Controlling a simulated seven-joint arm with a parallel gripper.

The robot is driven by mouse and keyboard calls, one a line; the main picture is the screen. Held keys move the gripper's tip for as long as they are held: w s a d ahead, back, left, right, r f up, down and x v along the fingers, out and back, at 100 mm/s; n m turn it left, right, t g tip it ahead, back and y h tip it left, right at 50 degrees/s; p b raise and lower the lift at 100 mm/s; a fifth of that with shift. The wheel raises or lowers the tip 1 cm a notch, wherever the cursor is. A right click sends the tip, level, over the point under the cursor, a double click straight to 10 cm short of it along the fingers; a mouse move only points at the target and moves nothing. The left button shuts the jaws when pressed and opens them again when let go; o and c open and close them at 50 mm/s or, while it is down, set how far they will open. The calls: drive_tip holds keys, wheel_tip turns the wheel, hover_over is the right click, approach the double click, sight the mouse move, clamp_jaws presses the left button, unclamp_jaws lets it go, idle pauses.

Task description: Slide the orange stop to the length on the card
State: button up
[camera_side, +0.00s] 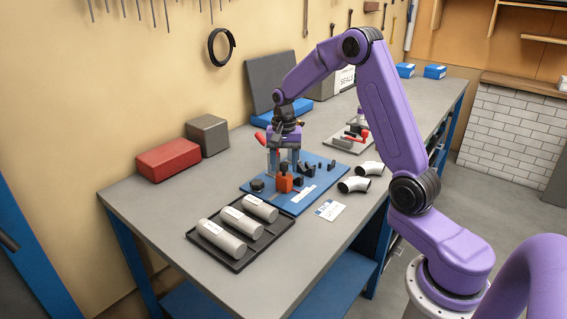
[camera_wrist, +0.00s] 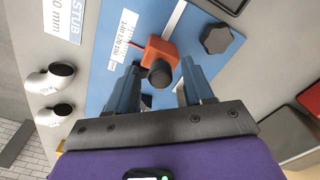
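The orange stop (camera_side: 285,184) sits on a blue board (camera_side: 254,185) on the bench. It also shows in the wrist view (camera_wrist: 158,49), with a black knob (camera_wrist: 161,73) on its near side. My gripper (camera_side: 283,172) points down over the board at the stop. In the wrist view my gripper (camera_wrist: 160,66) is open, one finger on each side of the stop, with gaps visible; contact cannot be told. The white card (camera_side: 330,209) lies in front of the board. In the wrist view the card (camera_wrist: 68,22) is cut off, showing "STUB" and part of a number ending "0 mm".
A white scale strip (camera_wrist: 122,38) lies beside the stop. A black star knob (camera_wrist: 217,39) is on the board. A dark tray (camera_side: 240,264) holds grey cylinders. Two pipe elbows (camera_side: 354,184) lie right of the board. Red (camera_side: 168,159) and grey (camera_side: 207,135) boxes stand at the back left.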

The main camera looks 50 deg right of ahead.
wheel_tip(320, 180, up, 18)
drive_tip(key=shift+f, duration=0.25)
idle(0.4)
drive_tip(key=shift+a, duration=0.1)
idle(0.3)
drive_tip(key=s+a+f+n, duration=0.4)
drive_tip(key=s+a+n, duration=0.75)
drive_tip(key=a, duration=0.45)
drive_tip(key=s+f+n, duration=0.2)
drive_tip(key=s+n, duration=0.2)
drive_tip(key=s, duration=0.3)
drive_tip(key=s+a+f+n, duration=0.1)
drive_tip(key=s+f+n, duration=0.2)
drive_tip(key=s, duration=0.4)
drive_tip(key=s+a+f+n, duration=0.1)
drive_tip(key=s+f+n, duration=0.1)
drive_tip(key=s+n, duration=0.3)
drive_tip(key=s, duration=0.3)
drive_tip(key=shift+f, duration=0.3)
idle(0.3)
